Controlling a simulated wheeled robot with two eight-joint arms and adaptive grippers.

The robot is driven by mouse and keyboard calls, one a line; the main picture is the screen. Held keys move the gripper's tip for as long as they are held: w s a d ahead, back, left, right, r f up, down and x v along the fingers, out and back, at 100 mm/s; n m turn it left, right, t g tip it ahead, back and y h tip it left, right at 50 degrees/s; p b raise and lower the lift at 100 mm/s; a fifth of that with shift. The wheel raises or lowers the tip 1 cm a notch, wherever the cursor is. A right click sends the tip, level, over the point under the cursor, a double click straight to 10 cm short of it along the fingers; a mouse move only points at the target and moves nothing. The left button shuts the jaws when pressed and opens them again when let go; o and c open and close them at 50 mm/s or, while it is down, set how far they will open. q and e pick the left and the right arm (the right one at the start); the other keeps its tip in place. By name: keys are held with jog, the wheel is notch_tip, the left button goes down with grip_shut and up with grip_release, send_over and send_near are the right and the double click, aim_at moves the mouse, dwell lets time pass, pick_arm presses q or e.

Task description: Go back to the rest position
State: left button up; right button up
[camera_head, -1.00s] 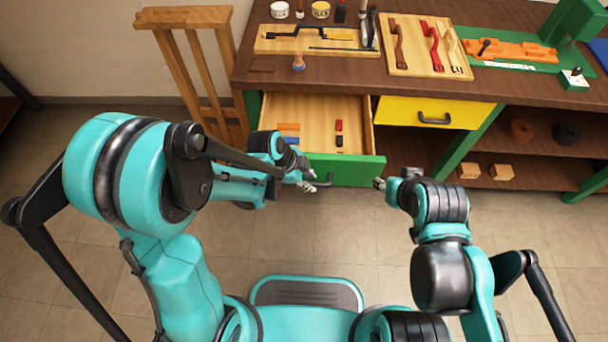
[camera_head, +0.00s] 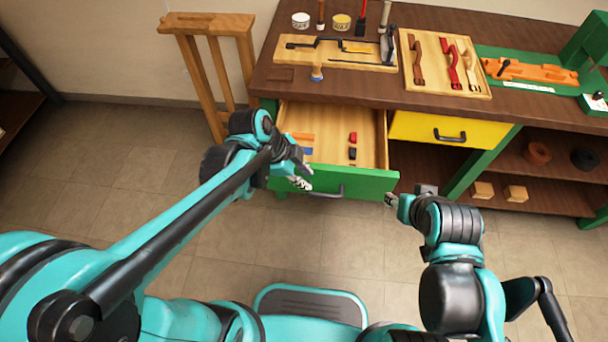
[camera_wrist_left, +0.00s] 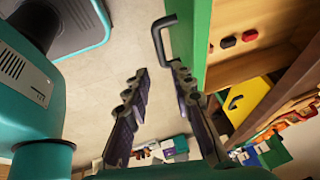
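My left gripper (camera_head: 303,170) is in front of the left part of the open green drawer (camera_head: 355,182). In the left wrist view its two fingers (camera_wrist_left: 160,95) are spread apart with nothing between them. The black drawer handle (camera_wrist_left: 160,38) is close to the fingertips there, and I see no grip on it. My right gripper (camera_head: 392,200) is at the drawer's right front corner, small and partly hidden by its own wrist. I cannot make out whether its fingers are apart.
The drawer holds red and black pieces (camera_head: 352,146) and orange and blue pieces. A yellow drawer (camera_head: 425,128) beside it is shut. The brown worktop (camera_head: 400,98) carries tools on boards. A wooden stand (camera_head: 208,25) is at the left. The floor in front is clear.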

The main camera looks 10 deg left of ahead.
dwell(0.4)
pick_arm(q)
jog(key=s+a+r+n+t+y, duration=0.2)
jog(key=a+n, duration=0.4)
jog(key=n, duration=0.3)
jog(key=s+a+r+n+t+y, duration=0.2)
jog(key=a+n, duration=0.4)
jog(key=n, duration=0.3)
jog(key=s+r+t, duration=0.1)
jog(key=s, duration=0.1)
jog(key=shift+s+r+y, duration=0.25)
jog(key=shift+s+y, duration=0.05)
jog(key=shift+s, duration=0.1)
